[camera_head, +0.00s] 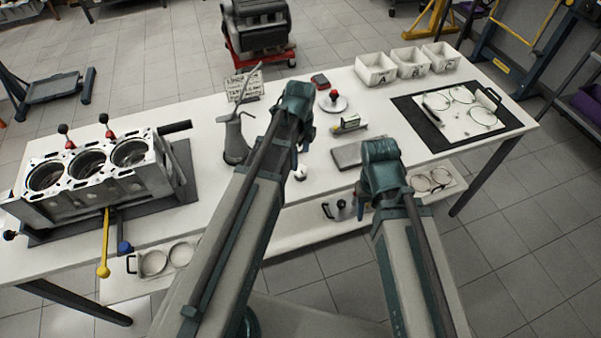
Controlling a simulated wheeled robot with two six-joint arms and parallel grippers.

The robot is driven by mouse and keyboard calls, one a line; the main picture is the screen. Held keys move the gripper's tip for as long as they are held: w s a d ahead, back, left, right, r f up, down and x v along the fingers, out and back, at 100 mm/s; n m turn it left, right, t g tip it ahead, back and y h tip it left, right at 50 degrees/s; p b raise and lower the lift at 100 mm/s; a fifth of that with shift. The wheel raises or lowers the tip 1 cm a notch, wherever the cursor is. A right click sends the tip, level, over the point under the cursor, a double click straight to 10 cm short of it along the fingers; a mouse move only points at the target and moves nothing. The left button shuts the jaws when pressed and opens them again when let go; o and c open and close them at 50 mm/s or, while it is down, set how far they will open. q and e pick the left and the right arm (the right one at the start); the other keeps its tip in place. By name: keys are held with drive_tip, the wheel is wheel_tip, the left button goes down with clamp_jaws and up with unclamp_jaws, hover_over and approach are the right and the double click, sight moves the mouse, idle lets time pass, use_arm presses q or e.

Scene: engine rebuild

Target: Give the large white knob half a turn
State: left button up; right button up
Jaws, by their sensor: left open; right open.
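A small white round knob-like thing (300,173) shows near the front edge of the white workbench (215,190), just right of my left forearm. I cannot tell which way it is turned. My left gripper (304,132) is over the middle of the bench, above and behind this white thing and apart from it. It is open, but its fingers are mostly hidden behind the wrist. My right gripper (366,190) is at the bench's front edge, right of the white thing. It is open and holds nothing that I can see; its fingers are largely hidden by the wrist.
An engine block (95,180) with levers stands at the left. An oil can (235,140), a red-knobbed disc (334,103) and a grey block (352,154) lie near my grippers. White bins (376,70) and a dark mat (425,130) are at the right.

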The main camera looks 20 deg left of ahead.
sight(300, 169)
use_arm(q)
wheel_tip(300, 169, down, 6)
drive_tip(key=b, duration=0.4)
drive_tip(key=shift+r+b, duration=0.1)
drive_tip(key=shift+b, duration=0.3)
clamp_jaws()
drive_tip(key=shift+n, duration=0.4)
